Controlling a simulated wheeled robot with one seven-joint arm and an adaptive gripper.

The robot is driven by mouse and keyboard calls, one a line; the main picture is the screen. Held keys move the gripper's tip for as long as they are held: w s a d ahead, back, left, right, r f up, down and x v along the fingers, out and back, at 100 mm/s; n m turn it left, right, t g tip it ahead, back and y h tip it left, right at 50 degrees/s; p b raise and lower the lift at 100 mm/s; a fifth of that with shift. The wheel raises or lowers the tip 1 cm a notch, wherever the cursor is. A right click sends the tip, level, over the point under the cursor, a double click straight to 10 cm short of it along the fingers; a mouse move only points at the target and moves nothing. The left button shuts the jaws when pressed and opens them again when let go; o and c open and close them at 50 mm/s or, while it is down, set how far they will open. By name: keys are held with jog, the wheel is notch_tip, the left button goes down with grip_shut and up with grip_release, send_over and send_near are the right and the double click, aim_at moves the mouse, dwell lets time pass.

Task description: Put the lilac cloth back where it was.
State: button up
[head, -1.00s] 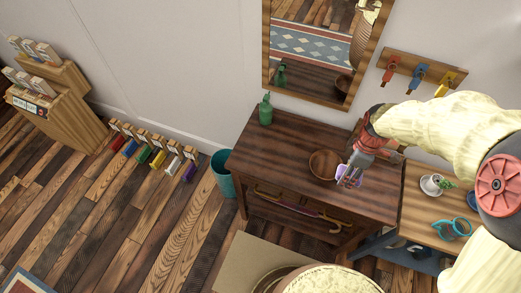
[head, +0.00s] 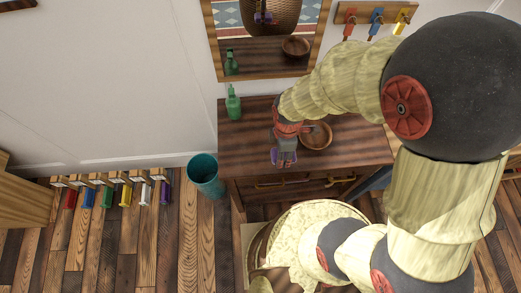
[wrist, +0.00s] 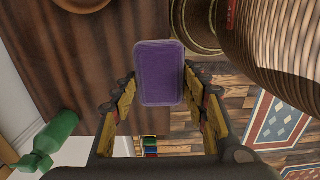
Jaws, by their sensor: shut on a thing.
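The lilac cloth (wrist: 161,73) shows in the wrist view as a purple, round-cornered slab between the fingers of my gripper (wrist: 161,90). My gripper is shut on it. In the head view my gripper (head: 285,158) hangs over the front left part of the dark wooden table (head: 250,140), left of the wooden bowl (head: 317,136). Only purple edges of the cloth (head: 273,156) show beside the fingers there. It looks held above the table, but the exact gap cannot be told.
A green bottle (head: 233,103) stands at the table's back left. A teal bin (head: 206,175) stands on the floor left of the table. A row of several coloured items (head: 107,193) is along the left wall. Red, blue and yellow items hang from a rack (head: 364,14) at upper right.

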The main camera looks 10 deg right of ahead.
jog(key=w+a+f, duration=0.2)
jog(key=w, duration=0.1)
jog(key=shift+w+a+b, duration=0.1)
jog(key=shift+a+b, duration=0.2)
jog(key=shift+b, duration=0.05)
jog(key=b, duration=0.1)
send_over(262, 154)
jog(key=f, duration=0.5)
jog(key=shift+d+f, duration=0.15)
jog(key=shift+d, duration=0.05)
jog(key=shift+a+f+b, duration=0.1)
jog(key=shift+f+b, duration=0.6)
jog(key=shift+f, duration=0.95)
jog(key=shift+f, duration=0.1)
jog(key=shift+f, duration=0.1)
jog(key=o, duration=1.1)
